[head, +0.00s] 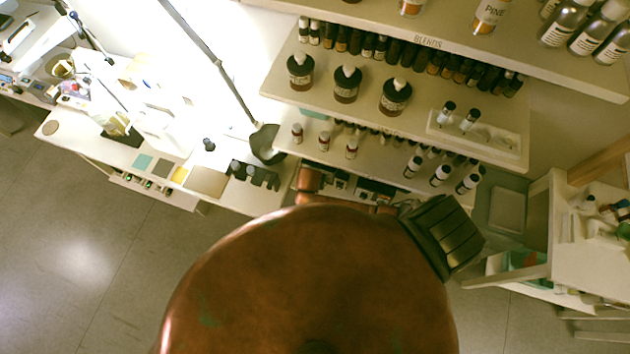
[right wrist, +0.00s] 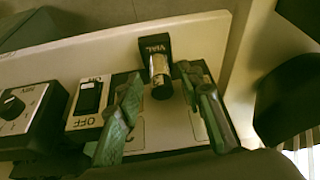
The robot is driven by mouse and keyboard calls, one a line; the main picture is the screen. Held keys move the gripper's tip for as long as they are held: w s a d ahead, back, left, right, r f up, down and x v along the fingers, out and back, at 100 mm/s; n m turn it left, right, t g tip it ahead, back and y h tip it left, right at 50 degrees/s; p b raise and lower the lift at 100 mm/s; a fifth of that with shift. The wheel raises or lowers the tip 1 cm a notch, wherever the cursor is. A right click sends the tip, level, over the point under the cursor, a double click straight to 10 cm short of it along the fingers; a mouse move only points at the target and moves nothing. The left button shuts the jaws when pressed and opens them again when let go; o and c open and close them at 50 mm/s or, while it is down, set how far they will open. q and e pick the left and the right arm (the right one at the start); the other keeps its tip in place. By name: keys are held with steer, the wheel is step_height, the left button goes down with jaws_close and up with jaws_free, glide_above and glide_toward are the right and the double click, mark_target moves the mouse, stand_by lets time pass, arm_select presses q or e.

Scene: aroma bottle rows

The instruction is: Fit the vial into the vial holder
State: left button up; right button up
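In the right wrist view, a small clear, shiny vial (right wrist: 160,80) shows at a black piece marked "VIAL" (right wrist: 155,46). I cannot tell whether this piece is its cap or part of a holder. My right gripper (right wrist: 160,86) has its green-grey fingers spread, one on each side of the vial's lower end, with gaps visible. In the head view, a white tray with round recesses (head: 498,138) sits on the middle shelf and holds two dark-capped bottles (head: 469,120). I cannot tell whether it is the vial holder. My left gripper is not in view.
In the right wrist view, a switch box marked "OFF" (right wrist: 88,100) and a dial box (right wrist: 25,110) stand left of the fingers. In the head view, shelves of bottles (head: 396,97) rise ahead, with a white bench (head: 120,152) at left.

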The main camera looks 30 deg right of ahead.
steer(key=v, duration=1.2)
stand_by(0.4)
